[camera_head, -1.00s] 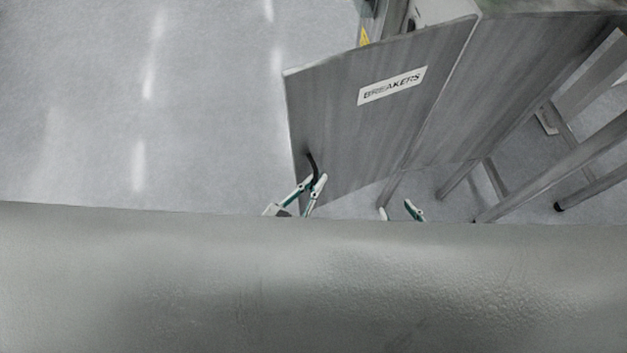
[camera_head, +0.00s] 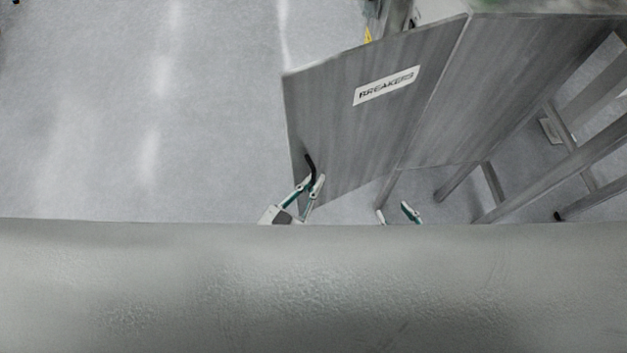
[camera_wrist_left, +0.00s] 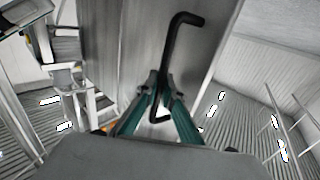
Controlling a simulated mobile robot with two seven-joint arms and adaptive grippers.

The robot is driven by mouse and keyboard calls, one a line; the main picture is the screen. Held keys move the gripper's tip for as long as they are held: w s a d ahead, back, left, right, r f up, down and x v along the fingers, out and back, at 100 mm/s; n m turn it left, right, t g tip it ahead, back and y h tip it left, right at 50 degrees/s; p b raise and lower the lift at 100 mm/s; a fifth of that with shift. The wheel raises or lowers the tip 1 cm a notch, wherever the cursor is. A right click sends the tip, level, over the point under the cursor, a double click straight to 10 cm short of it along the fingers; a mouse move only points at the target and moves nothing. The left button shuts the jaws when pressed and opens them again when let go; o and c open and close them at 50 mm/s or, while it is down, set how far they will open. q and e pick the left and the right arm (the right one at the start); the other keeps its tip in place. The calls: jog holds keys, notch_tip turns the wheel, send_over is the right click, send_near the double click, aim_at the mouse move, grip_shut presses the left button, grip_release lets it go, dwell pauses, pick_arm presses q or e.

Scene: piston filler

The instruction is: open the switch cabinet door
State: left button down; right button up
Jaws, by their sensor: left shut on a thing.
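The grey switch cabinet door (camera_head: 365,125), labelled BREAKERS, stands swung out from the cabinet (camera_head: 490,95) at an angle. Its black handle (camera_head: 311,167) is near the door's free edge. My left gripper (camera_head: 312,183) is at the handle, and its fingers are shut on it. In the left wrist view the handle (camera_wrist_left: 170,55) is a bent black bar on the door (camera_wrist_left: 205,35), and its lower end lies between the fingertips of my left gripper (camera_wrist_left: 160,98). My right gripper (camera_head: 398,212) shows only its fingertips below the cabinet, spread apart; the rest is hidden.
A broad grey surface hides the lower part of the head view. Metal legs (camera_head: 463,182) stand under the cabinet and to its right. The floor (camera_head: 140,110) left of the door is clear. A yellow warning label (camera_head: 367,34) shows behind the door's top edge.

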pick_arm(q)
jog(key=c, duration=2.2)
grip_release()
jog(key=v, duration=1.2)
jog(key=w+a+f+g+y, duration=0.1)
jog(key=a+f+y, duration=0.1)
jog(key=a, duration=0.2)
jog(key=w+a+f+n+g+y, duration=0.1)
jog(key=a+f+g+y, duration=0.1)
jog(key=a, duration=0.3)
jog(key=w+a+f+n+g+y, duration=0.1)
jog(key=a+f+y, duration=0.1)
jog(key=a, duration=0.3)
jog(key=shift+w+a+g+y, duration=0.2)
jog(key=shift+w+g+y, duration=0.1)
jog(key=shift+w+y, duration=0.1)
